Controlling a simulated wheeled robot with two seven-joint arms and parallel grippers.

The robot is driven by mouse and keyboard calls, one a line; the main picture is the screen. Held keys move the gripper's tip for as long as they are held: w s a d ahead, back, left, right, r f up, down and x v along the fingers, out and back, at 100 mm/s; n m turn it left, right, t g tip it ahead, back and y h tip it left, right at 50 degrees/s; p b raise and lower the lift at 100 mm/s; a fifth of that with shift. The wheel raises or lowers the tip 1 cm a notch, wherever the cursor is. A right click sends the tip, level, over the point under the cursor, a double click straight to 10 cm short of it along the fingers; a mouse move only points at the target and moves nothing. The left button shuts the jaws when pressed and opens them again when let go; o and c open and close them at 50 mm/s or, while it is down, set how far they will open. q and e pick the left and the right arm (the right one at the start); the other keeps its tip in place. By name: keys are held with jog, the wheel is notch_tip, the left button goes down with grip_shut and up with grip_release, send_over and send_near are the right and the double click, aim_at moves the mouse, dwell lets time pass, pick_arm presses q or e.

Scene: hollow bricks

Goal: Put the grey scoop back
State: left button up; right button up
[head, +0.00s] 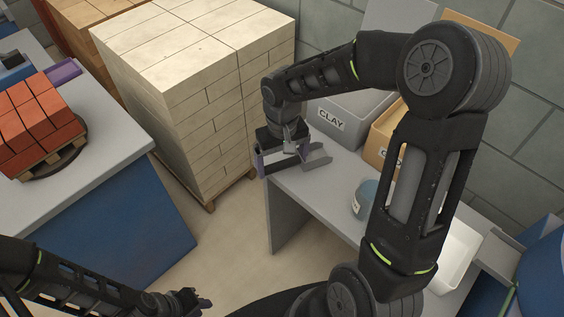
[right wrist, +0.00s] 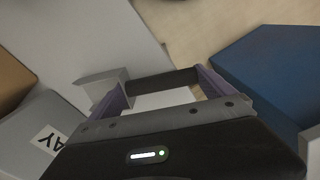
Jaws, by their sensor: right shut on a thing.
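My right gripper (head: 284,164) has purple fingers and is above the near left corner of the grey table. It is shut on the grey scoop (head: 318,160), whose grey end sticks out to the right of the fingers. In the right wrist view, a dark bar spans between the fingers of my right gripper (right wrist: 163,88), and the scoop's grey end (right wrist: 100,80) shows beside the left finger. A grey bin marked CLAY (head: 345,122) stands behind the gripper on the table. My left gripper (head: 190,300) is low at the bottom left, small and dark; its jaws are unclear.
An orange bin (head: 378,145), a blue-grey jar (head: 364,203) and a white tray (head: 462,243) are on the grey table (head: 310,205). A tall stack of cream bricks (head: 200,95) stands left of it. Red bricks (head: 38,120) sit on a small pallet on the blue-sided bench (head: 125,220).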

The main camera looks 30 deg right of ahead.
jog(key=shift+f, duration=0.2)
jog(key=shift+f, duration=0.2)
jog(key=o, duration=0.9)
jog(key=shift+r, duration=0.15)
notch_tip(320, 180, up, 12)
jog(key=shift+r+p, duration=0.1)
jog(key=shift+p, duration=0.3)
